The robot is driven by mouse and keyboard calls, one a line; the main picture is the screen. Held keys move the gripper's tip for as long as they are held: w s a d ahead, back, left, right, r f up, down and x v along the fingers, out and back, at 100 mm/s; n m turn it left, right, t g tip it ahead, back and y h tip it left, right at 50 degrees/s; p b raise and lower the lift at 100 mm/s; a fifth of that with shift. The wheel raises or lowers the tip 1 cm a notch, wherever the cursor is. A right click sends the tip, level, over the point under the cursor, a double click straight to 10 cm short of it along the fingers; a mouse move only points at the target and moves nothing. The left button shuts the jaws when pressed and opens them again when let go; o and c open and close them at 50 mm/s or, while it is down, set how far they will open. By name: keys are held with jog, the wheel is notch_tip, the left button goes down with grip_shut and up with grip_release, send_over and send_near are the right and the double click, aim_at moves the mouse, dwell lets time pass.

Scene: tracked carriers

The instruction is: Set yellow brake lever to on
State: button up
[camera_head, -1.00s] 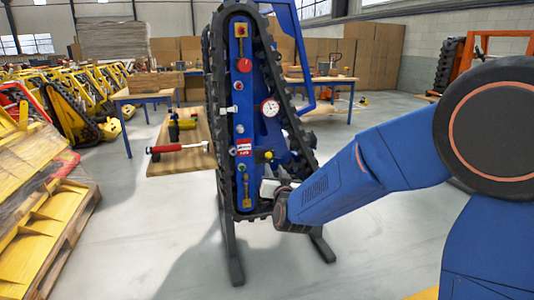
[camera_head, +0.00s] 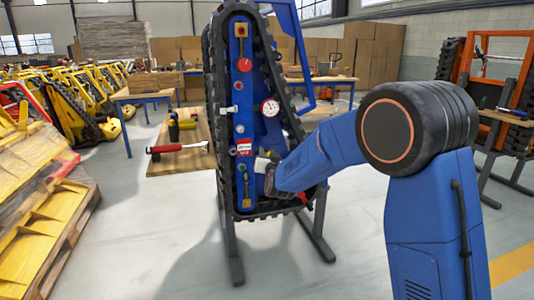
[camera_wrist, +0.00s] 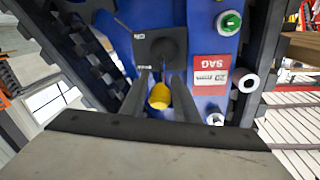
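The yellow brake lever (camera_wrist: 160,96) shows in the wrist view as a rounded yellow knob in front of a black square base (camera_wrist: 160,46) on the blue carrier panel. Small labels sit by the base, too small to read. My gripper (camera_wrist: 161,77) has its two dark fingers on either side of the knob, with a gap showing between them; it looks open. I cannot tell whether a finger touches the lever. In the head view my gripper (camera_head: 266,165) is at the lower right of the panel and hides the lever.
The tracked carrier (camera_head: 243,110) stands upright on dark legs. Its panel holds a red button (camera_head: 244,65), a gauge (camera_head: 270,107) and a green knob (camera_wrist: 229,22) near the lever. A wooden table (camera_head: 180,160) with tools is behind left.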

jog(key=shift+w+a, duration=0.1)
jog(key=shift+w, duration=0.5)
grip_shut()
